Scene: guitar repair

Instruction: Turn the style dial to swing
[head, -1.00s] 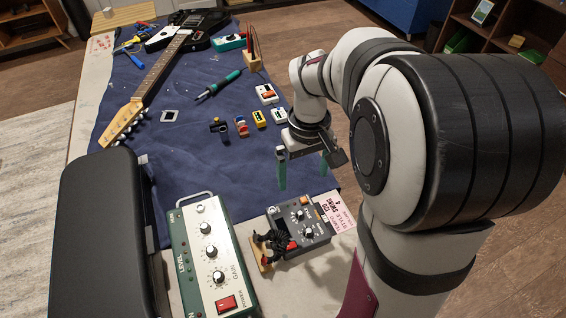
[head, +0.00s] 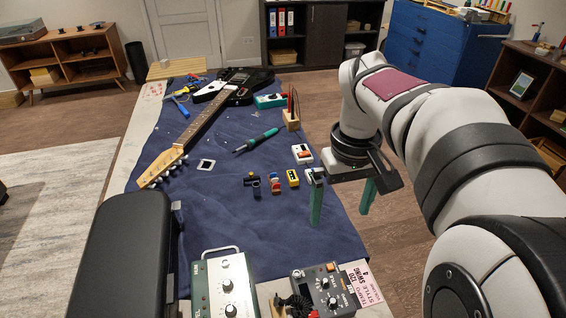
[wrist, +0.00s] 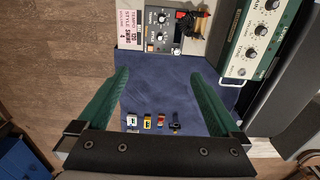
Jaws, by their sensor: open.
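The grey box with the dials (head: 311,274) stands at the near edge of the bench in the head view. Two black knobs with white pointers show on it, an upper knob (wrist: 162,18) and a lower knob (wrist: 160,37) in the wrist view. The labels by the knobs are too small to read, so I cannot tell which is the style dial or its setting. A pink-and-white card (wrist: 130,24) beside the box reads tempo 120, style swing, volume 4. My gripper (head: 340,217) is open and empty, its green fingers apart, short of the box and touching nothing visible.
Red-and-black plugs or cables (wrist: 193,23) sit against the box. A green amplifier (head: 209,284) and a black case (head: 125,255) stand beside it.

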